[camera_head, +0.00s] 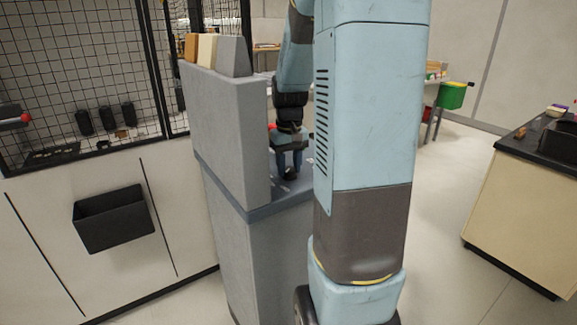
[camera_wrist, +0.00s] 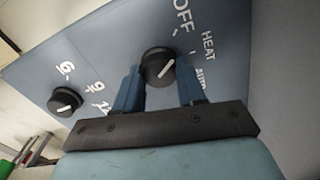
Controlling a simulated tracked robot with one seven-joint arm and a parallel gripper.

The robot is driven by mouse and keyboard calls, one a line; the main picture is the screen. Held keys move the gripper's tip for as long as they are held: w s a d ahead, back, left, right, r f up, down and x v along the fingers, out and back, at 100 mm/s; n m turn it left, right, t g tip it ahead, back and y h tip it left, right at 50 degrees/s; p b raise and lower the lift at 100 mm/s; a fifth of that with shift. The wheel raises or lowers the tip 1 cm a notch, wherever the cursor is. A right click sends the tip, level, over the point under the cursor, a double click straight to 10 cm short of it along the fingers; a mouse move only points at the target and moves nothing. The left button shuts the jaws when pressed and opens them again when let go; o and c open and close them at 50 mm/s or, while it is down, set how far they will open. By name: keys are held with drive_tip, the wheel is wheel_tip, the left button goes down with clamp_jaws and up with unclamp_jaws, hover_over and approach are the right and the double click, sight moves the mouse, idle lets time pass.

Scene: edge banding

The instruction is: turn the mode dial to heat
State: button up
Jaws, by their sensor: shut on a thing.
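The mode dial (camera_wrist: 157,63) is a round black knob with a white pointer line on a blue-grey panel (camera_wrist: 110,50). White words OFF, HEAT and AUTO run around its upper right side. The pointer slants up and right, roughly between OFF and HEAT; the exact mark is hard to tell. My gripper (camera_wrist: 158,82) has its two blue fingers on either side of the dial and is shut on it. In the head view my gripper (camera_head: 289,168) points down at the grey machine's ledge; the dial's markings cannot be read there.
A second black dial (camera_wrist: 64,101) with numbers sits left of my gripper on the same panel. The grey machine's tall block (camera_head: 225,130) stands beside my arm, with board samples (camera_head: 208,50) on top. A black bin (camera_head: 113,218) hangs at left.

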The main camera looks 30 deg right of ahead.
sight(289, 168)
drive_tip(key=m, duration=0.6)
drive_tip(key=shift+m, duration=0.3)
idle(0.4)
drive_tip(key=o, duration=1.1)
drive_tip(key=shift+c, duration=0.2)
wheel_tip(289, 168, up, 14)
drive_tip(key=shift+f, duration=0.15)
